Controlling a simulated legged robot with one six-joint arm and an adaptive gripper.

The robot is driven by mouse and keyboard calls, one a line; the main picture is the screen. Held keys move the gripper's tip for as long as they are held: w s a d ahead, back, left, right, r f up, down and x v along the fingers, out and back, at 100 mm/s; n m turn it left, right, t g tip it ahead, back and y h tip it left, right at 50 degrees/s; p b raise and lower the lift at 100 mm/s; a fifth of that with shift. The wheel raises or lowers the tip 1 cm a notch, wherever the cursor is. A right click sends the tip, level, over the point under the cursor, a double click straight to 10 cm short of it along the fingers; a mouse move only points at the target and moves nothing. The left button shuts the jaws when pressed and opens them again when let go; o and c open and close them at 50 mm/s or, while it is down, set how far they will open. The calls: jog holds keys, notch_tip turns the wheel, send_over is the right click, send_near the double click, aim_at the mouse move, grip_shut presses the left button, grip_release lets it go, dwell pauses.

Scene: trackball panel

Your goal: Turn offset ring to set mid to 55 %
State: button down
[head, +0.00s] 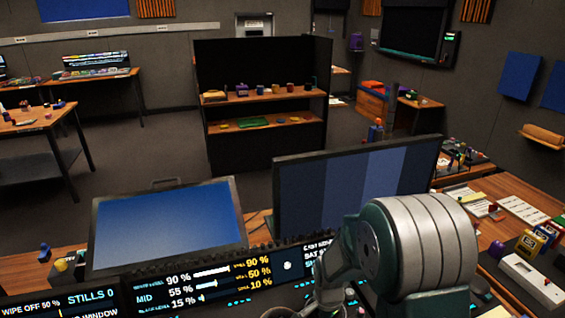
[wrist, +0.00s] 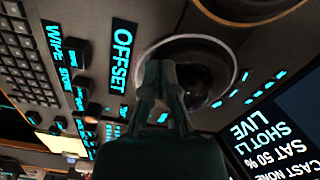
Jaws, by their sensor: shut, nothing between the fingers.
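In the wrist view, the offset ring (wrist: 228,54) is a pale rim around a dark round trackball (wrist: 195,75), beside the lit OFFSET label (wrist: 121,55). My gripper (wrist: 161,68) is shut with nothing between its fingers. Its fingertips overlap the near side of the ring and ball in the picture; I cannot tell whether they touch. They hide part of the ring. In the head view, the readout strip (head: 205,287) shows MID at 55 % in its left column, with 90 % above and 15 % below. Its right column reads 90 %, 50 % and 10 %. The fingers are hidden there.
Black keys (wrist: 73,52) with WIPE labels lie left of the ring in the wrist view. A tilted screen (wrist: 290,120) stands at the right. In the head view, two monitors (head: 170,228) (head: 350,190) stand behind the panel. A white box (head: 530,282) sits on the right desk.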

jog(key=shift+a+m, duration=0.25)
jog(key=shift+m, duration=0.45)
notch_tip(320, 180, up, 9)
dwell(0.7)
jog(key=shift+w, duration=0.1)
notch_tip(320, 180, up, 11)
jog(key=s+d+r+n+t, duration=0.2)
jog(key=s+r+n, duration=0.2)
jog(key=s, duration=0.5)
jog(key=s+d+r+n+t, duration=0.3)
jog(key=s+n, duration=0.4)
jog(key=s, duration=0.3)
jog(key=shift+r+n+t, duration=0.3)
jog(key=shift+r+n, duration=0.1)
jog(key=shift+r, duration=0.25)
jog(key=shift+s+d, duration=0.1)
dwell(2.0)
